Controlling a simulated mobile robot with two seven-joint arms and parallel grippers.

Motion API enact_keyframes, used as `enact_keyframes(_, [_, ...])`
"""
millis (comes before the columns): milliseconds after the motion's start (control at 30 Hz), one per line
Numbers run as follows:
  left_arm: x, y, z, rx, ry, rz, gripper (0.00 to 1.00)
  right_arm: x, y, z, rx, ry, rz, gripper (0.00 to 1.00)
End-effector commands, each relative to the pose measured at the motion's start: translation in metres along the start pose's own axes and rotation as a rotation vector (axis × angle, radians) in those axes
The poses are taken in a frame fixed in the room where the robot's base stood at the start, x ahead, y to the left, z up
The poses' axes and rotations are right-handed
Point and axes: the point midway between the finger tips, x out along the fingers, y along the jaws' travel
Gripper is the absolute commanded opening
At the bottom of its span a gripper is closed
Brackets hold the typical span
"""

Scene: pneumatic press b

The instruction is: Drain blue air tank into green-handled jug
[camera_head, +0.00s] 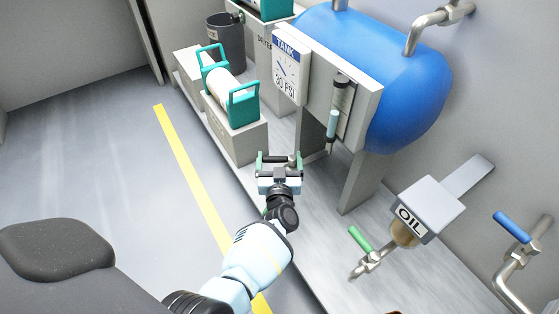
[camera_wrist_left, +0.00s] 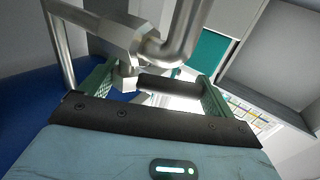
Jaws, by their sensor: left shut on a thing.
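The blue air tank (camera_head: 375,70) is mounted at the upper right in the head view; part of its blue surface (camera_wrist_left: 28,115) fills the left of the left wrist view. My left gripper (camera_head: 279,160) is below the tank's front panel. In the left wrist view its green fingers (camera_wrist_left: 158,92) are on either side of a dark bar-like handle (camera_wrist_left: 170,82) beside a metal pipe fitting (camera_wrist_left: 125,75), and it is shut on that handle. A dark grey jug-like container (camera_head: 228,45) stands at the back; I cannot tell a green handle on it for certain. My right gripper is out of view.
A white cylinder in teal frames (camera_head: 222,88) sits on a grey block. A gauge sign (camera_head: 290,68) hangs on the tank front. An oil unit (camera_head: 425,208), a green-handled valve (camera_head: 360,240) and a blue-handled valve (camera_head: 513,227) are at right. The floor at left is clear.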

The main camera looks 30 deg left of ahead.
Motion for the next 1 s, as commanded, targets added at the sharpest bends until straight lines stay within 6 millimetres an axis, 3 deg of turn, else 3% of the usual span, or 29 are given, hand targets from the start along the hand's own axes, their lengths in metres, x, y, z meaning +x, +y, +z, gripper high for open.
enact_keyframes(700, [0.0002, 0.0007, 0.0011, 0.003, -0.002, -0.024, 0.48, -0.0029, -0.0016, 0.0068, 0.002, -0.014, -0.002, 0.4])
enact_keyframes(733, [0.0003, 0.0007, 0.0011, 0.003, -0.002, -0.024, 0.9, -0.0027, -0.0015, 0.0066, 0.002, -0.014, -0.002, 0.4])
enact_keyframes(800, [0.0003, 0.0006, 0.001, 0.003, -0.002, -0.024, 0.99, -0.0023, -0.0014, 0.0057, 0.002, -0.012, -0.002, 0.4])
enact_keyframes(1000, [0.0007, 0.0004, 0.0004, 0.002, -0.001, -0.025, 1.0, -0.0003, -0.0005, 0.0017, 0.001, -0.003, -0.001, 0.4])
